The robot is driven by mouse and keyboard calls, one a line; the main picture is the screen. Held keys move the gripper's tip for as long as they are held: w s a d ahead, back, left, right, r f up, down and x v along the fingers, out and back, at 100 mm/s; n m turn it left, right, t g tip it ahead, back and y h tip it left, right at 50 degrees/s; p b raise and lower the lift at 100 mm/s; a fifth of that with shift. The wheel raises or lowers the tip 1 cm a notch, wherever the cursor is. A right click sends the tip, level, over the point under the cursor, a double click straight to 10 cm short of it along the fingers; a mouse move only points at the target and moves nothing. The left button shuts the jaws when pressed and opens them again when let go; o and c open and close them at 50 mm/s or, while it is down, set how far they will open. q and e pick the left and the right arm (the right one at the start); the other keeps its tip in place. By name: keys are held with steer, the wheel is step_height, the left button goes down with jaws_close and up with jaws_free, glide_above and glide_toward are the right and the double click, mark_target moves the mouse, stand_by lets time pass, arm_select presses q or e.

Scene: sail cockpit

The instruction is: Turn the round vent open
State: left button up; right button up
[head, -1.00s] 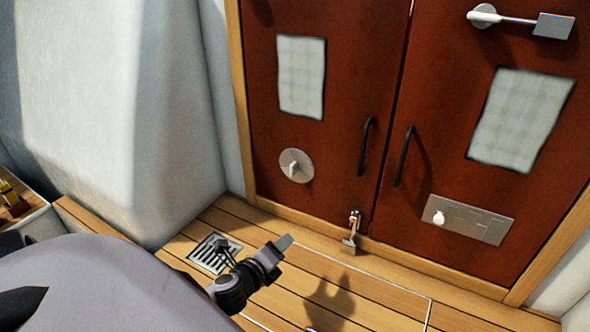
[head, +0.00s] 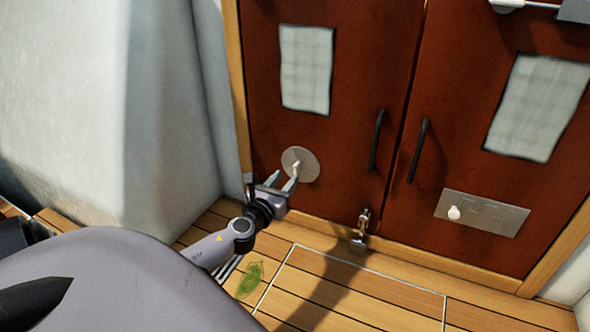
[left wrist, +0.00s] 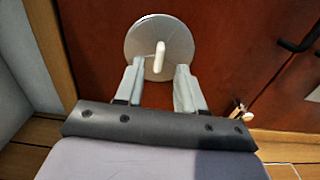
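The round vent (head: 300,165) is a light grey disc with a pale raised handle, low on the left red-brown door (head: 350,60). In the left wrist view the vent (left wrist: 138,35) shows its handle (left wrist: 160,57) standing nearly upright, tilted slightly. My left gripper (head: 283,181) is just in front of the vent's lower part. In the left wrist view my left gripper (left wrist: 157,76) has its two fingers spread apart, one to each side of the handle's lower end, with gaps on both sides. I cannot tell whether the fingertips touch the disc. My right gripper is not in view.
Black door handles (head: 378,140) stand right of the vent. A small metal latch (head: 361,228) sits at the doors' foot. A panel with a white knob (head: 482,213) is on the right door. A green leaf (head: 251,280) lies on the wooden floor. A white wall (head: 165,110) rises at the left.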

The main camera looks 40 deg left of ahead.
mark_target(295, 168)
arm_select(q)
steer(key=shift+b+x, duration=0.45)
steer(key=shift+x, duration=2.75)
steer(key=shift+d, duration=0.1)
jaws_close()
